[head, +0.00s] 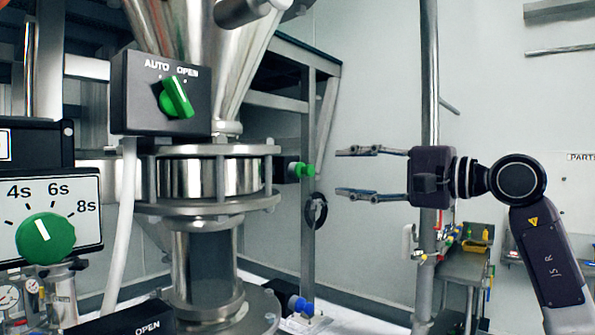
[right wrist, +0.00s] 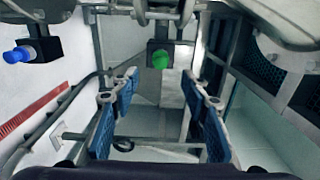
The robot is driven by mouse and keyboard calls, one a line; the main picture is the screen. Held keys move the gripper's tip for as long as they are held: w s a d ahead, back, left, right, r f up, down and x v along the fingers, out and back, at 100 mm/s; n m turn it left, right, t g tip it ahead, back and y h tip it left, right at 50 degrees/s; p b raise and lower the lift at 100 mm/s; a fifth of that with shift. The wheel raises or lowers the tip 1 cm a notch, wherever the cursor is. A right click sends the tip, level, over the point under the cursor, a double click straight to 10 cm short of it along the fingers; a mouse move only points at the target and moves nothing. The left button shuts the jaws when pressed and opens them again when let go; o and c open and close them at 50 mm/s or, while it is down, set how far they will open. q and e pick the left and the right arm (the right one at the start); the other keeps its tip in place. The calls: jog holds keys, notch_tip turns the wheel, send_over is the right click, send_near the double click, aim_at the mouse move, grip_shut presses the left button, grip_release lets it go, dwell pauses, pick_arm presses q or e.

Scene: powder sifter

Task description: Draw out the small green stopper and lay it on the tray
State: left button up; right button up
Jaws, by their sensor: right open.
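The small green stopper (head: 304,169) sticks out to the right from a dark block on the side of the steel sifter (head: 210,177). In the right wrist view the stopper (right wrist: 160,60) shows beyond the fingertips, near the middle. My right gripper (head: 342,171) is open and empty, at about the stopper's height and to its right, with a gap between them. In the right wrist view its blue-padded fingers (right wrist: 162,90) stand apart on either side of the stopper's line. My left gripper is not in view. I cannot tell for certain which surface is the tray.
A blue knob (head: 302,307) sits lower on the sifter and also shows in the right wrist view (right wrist: 18,55). A black box with a green switch (head: 176,98) and a green-knobbed dial (head: 45,238) are at left. A vertical pipe (head: 429,90) and metal bench (head: 463,267) stand at right.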

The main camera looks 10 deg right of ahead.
aim_at(313, 170)
jog(key=p+x, duration=0.3)
jog(key=x, duration=0.4)
jog(key=shift+w+a+r, duration=0.15)
jog(key=shift+w+a, duration=0.05)
jog(key=shift+w, duration=0.05)
jog(key=shift+w+a+p, duration=0.3)
jog(key=shift+w+p, duration=0.1)
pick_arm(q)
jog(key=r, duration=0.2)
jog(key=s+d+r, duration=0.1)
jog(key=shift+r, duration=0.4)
pick_arm(e)
jog(key=shift+w, duration=0.1)
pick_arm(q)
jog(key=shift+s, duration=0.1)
pick_arm(e)
grip_shut()
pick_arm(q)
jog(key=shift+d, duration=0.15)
